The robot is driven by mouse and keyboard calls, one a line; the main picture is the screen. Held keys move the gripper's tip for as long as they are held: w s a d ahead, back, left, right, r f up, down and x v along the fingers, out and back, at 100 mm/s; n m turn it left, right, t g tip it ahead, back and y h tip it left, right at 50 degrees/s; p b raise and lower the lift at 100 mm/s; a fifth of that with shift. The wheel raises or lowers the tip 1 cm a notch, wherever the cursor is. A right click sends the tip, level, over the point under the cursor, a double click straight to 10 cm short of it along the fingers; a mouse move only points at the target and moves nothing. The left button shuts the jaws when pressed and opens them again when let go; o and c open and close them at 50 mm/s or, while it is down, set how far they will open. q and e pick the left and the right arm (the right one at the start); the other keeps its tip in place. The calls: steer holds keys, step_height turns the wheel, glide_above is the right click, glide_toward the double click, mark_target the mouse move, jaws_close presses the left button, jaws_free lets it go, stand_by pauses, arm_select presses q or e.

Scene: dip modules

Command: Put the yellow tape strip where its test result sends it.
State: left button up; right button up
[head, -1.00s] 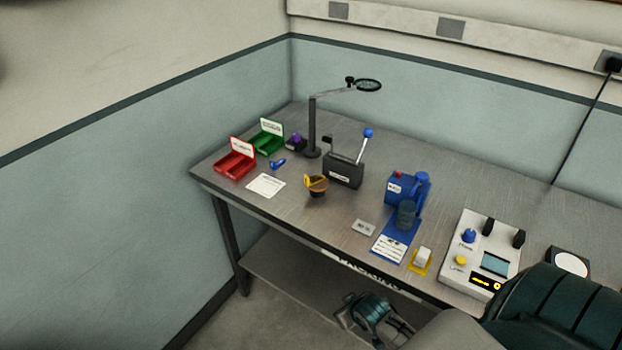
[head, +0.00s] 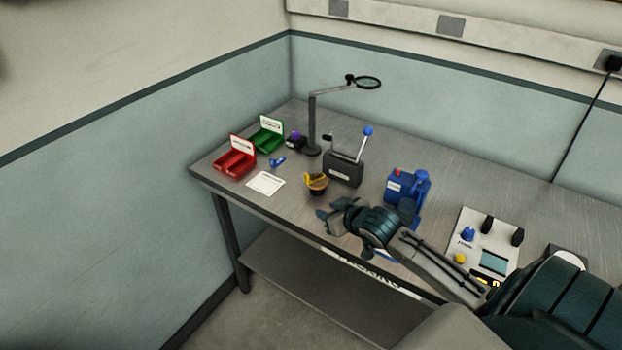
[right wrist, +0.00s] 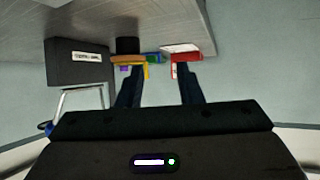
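The yellow tape strip (head: 310,178) rests at a small brown-and-black cup (head: 317,190) near the table's front edge. In the right wrist view, the yellow strip (right wrist: 146,71) shows past the left finger, beside the cup (right wrist: 127,46). My right gripper (head: 326,215) is over the front edge, just in front of the cup and apart from it. Its fingers (right wrist: 158,88) are spread with nothing between them. A red bin (head: 234,163) and a green bin (head: 267,135), both with label cards, stand at the left end. My left gripper is out of view.
A black lever box (head: 343,169), a magnifier lamp (head: 312,125) and a blue machine (head: 402,187) stand behind. A white sheet (head: 266,183), a blue item (head: 277,162) and a purple-topped item (head: 295,140) lie leftward. A control panel (head: 468,221) is right, partly behind my arm.

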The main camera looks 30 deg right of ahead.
steer(key=t, duration=0.2)
glide_toward(308, 175)
steer(key=p+x, duration=0.1)
steer(key=x, duration=0.4)
steer(key=shift+d+r+p, duration=0.1)
steer(key=shift+r+p, duration=0.1)
steer(key=shift+p, duration=0.2)
steer(key=p+x, duration=0.1)
steer(key=x, duration=0.2)
steer(key=shift+w, duration=0.15)
steer(key=shift+w+f, duration=0.4)
steer(key=shift+w, duration=0.1)
steer(key=shift+s, duration=0.1)
jaws_close()
